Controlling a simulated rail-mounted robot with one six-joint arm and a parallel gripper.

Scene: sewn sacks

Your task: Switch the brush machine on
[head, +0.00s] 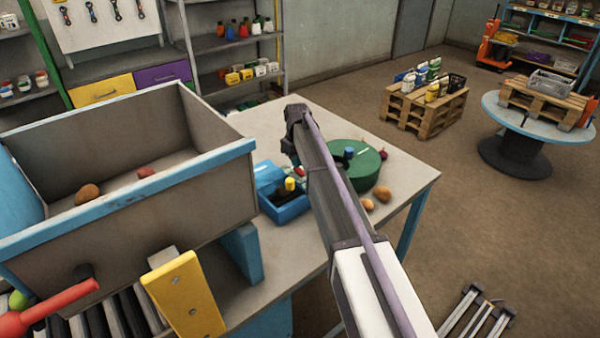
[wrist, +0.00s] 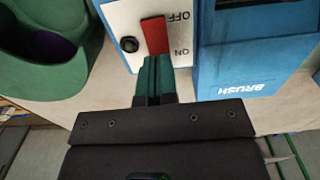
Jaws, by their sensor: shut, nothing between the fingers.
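In the wrist view a white switch panel (wrist: 120,18) carries a red switch (wrist: 155,36) between the labels OFF and ON, which read upside down. A black round knob (wrist: 129,44) sits beside it. My gripper (wrist: 153,62) is shut and empty. Its green fingertips are at the ON end of the red switch; I cannot tell whether they touch it. A blue box marked BRUSH (wrist: 235,84) is right of the panel. In the head view my arm hides the fingers and the switch.
A grey, blue-rimmed hopper (head: 215,190) with potatoes stands at the left above rollers. A green round tub (head: 368,187) and a blue tray (head: 288,212) flank my arm on the table (head: 415,180).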

